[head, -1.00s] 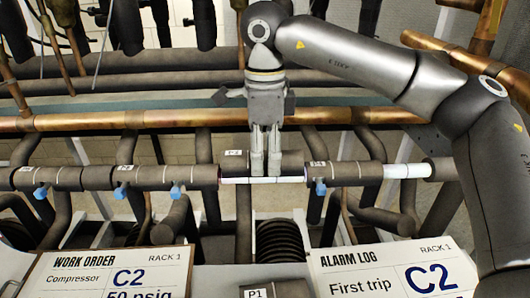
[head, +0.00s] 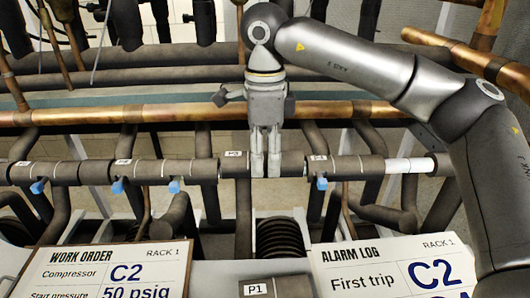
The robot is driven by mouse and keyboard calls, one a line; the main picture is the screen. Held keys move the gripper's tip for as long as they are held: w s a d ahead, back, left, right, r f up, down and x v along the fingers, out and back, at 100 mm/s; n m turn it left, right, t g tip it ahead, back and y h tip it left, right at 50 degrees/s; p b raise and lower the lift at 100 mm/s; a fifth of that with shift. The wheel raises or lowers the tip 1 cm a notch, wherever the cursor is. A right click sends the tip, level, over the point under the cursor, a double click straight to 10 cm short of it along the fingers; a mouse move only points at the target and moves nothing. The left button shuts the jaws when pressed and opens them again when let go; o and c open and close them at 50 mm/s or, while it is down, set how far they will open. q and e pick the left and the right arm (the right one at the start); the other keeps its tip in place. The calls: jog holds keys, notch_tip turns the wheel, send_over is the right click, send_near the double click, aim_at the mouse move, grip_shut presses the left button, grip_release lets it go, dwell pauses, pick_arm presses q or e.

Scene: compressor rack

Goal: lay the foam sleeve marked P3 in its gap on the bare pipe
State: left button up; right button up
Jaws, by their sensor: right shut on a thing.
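The foam sleeve marked P3 (head: 236,170) is a dark grey tube with a white label at its left end. It lies in line with the horizontal pipe, between the neighbouring dark sleeves, and no white pipe shows below it. My right gripper (head: 266,172) points down and is shut on the P3 sleeve near its middle. The fingers hide part of the sleeve, so I cannot tell how fully it is seated. White bare pipe (head: 408,165) shows farther right on the same line. My left gripper is not in view.
Blue clips (head: 321,183) hang below the pipe line. A sleeve marked P1 (head: 275,288) lies at the front edge between the work order board (head: 100,275) and the alarm log board (head: 390,268). A copper pipe (head: 190,113) runs behind.

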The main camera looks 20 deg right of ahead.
jog(key=shift+f, duration=0.25)
dwell(0.3)
jog(key=shift+f+b, duration=0.3)
jog(key=shift+b, duration=0.1)
dwell(0.5)
jog(key=o, duration=0.9)
notch_tip(320, 180, up, 12)
jog(key=shift+r, duration=0.1)
